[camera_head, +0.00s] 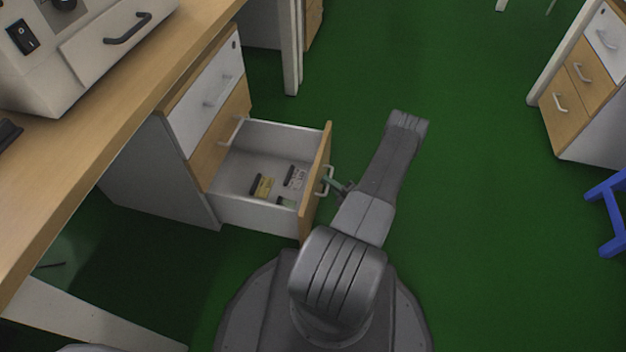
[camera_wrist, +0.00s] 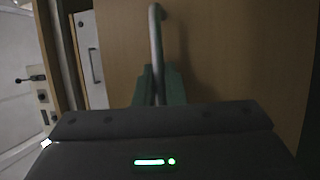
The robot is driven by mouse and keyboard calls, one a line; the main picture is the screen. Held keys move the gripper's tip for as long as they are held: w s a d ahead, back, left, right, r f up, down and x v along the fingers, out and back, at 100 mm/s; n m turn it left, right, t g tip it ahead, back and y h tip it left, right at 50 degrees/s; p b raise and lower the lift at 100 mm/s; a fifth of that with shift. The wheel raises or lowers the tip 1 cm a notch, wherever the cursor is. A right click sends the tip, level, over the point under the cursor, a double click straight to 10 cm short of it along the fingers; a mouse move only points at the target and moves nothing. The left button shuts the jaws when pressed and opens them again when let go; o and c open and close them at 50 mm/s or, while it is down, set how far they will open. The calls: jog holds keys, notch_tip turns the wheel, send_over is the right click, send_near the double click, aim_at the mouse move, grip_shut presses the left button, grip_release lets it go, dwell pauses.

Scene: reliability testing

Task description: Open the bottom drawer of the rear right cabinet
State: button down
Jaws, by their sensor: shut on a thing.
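A cabinet with a white top drawer front (camera_head: 207,95) and wooden fronts below stands under the wooden bench at the left. Its bottom drawer (camera_head: 258,210) is pulled well out, with several small items inside. My gripper (camera_head: 338,184) is at the outer face of that drawer front (camera_head: 316,185), shut on its metal handle (camera_head: 328,179). In the wrist view, the green fingers (camera_wrist: 159,88) close around the upright-looking handle bar (camera_wrist: 156,45) against the wooden front (camera_wrist: 225,60).
The bench (camera_head: 120,105) carries a white machine (camera_head: 75,45) at the left. Another cabinet (camera_head: 585,75) stands at the far right, with a blue frame (camera_head: 608,210) near it. The green floor (camera_head: 480,190) between is clear.

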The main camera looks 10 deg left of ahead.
jog(key=shift+s+d, duration=0.1)
jog(key=shift+d, duration=1.25)
jog(key=c, duration=1.8)
grip_release()
jog(key=p+v, duration=0.2)
jog(key=v, duration=1.2)
jog(key=shift+a, duration=0.15)
jog(key=b+x, duration=0.2)
jog(key=x, duration=1.1)
jog(key=shift+w+a, duration=0.2)
jog(key=shift+a, duration=0.1)
jog(key=shift+r, duration=0.15)
